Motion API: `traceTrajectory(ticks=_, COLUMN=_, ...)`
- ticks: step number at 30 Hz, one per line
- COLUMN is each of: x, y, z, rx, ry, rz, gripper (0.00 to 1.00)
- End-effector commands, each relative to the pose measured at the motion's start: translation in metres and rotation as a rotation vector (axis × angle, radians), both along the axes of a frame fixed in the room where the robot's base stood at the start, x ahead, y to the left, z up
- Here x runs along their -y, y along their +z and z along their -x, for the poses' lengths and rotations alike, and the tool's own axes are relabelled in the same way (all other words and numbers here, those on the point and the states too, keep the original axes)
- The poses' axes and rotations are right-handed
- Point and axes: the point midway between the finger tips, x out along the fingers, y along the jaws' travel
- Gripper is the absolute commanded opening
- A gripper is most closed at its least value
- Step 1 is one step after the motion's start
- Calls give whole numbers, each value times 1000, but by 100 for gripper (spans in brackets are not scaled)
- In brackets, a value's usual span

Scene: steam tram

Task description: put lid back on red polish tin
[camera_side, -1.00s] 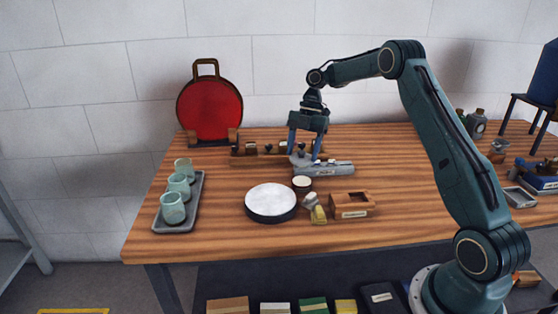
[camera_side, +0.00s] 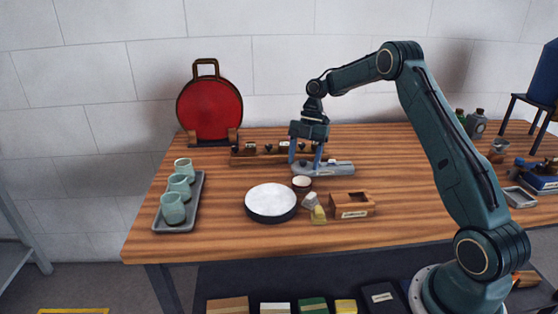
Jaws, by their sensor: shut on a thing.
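A small round open tin (camera_side: 302,184) with a dark side and a pale top stands on the table behind the white round pad; no red shows on it at this size. My gripper (camera_side: 305,163) points down just behind the tin, over the left end of a low grey labelled stand (camera_side: 338,168). Its blue fingers are spread apart around a small thing, which I take to be the lid. The held thing is mostly hidden and too small to make out clearly. I cannot tell whether it touches the stand.
A white round pad (camera_side: 271,199), a yellow-and-white brush-like piece (camera_side: 316,210) and a wooden box (camera_side: 352,205) stand in front. A tray (camera_side: 199,205) of green cups is left. A rack (camera_side: 250,159) and red disc (camera_side: 210,106) stand behind.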

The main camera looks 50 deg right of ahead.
Motion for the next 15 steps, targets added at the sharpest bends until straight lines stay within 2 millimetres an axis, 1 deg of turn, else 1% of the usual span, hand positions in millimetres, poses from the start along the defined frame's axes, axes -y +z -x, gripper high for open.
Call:
traceTrajectory(ticks=9, x=0, y=-22, z=0, rx=-1, ry=0, rz=-1, gripper=41)
traceTrajectory(ticks=15, x=0, y=-33, z=0, rx=0, ry=0, rz=0, gripper=41)
